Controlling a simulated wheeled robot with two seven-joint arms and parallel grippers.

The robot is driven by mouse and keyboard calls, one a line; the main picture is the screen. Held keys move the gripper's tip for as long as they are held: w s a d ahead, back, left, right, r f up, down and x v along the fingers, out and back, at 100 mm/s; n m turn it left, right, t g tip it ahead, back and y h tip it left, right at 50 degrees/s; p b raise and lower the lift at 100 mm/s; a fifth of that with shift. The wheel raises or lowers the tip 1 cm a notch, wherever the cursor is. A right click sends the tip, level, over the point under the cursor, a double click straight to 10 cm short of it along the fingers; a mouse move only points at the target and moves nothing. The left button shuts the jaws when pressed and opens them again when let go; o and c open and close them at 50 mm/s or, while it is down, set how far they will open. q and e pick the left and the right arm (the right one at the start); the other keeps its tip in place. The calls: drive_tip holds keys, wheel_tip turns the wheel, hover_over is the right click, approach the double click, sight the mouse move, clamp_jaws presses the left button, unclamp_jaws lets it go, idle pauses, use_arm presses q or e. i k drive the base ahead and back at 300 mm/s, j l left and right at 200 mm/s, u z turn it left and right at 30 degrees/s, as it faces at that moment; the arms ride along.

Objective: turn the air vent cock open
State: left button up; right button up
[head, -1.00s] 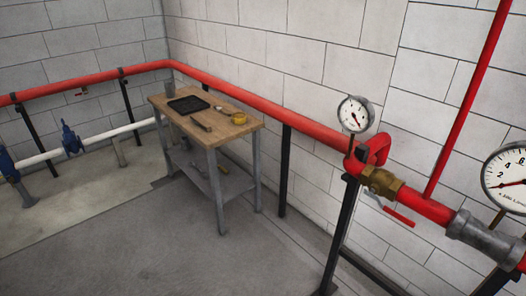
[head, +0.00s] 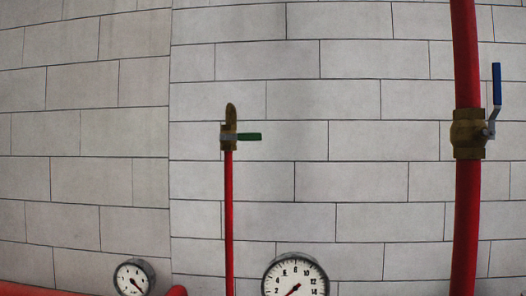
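A small brass cock (head: 229,137) sits on top of a thin red riser pipe (head: 229,220) against the block wall, and looks like the air vent cock. Its green lever (head: 250,137) points right, crosswise to the pipe. A curved brass outlet (head: 231,112) rises above it. Neither of my grippers is in view.
A thick red vertical pipe (head: 466,210) stands at the right with a brass ball valve (head: 467,134); its blue lever (head: 497,84) points up. Two dial gauges, a small one (head: 134,278) and a larger one (head: 295,277), show at the bottom. The wall around the cock is clear.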

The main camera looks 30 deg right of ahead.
sight(239, 136)
drive_tip(key=z, duration=0.9)
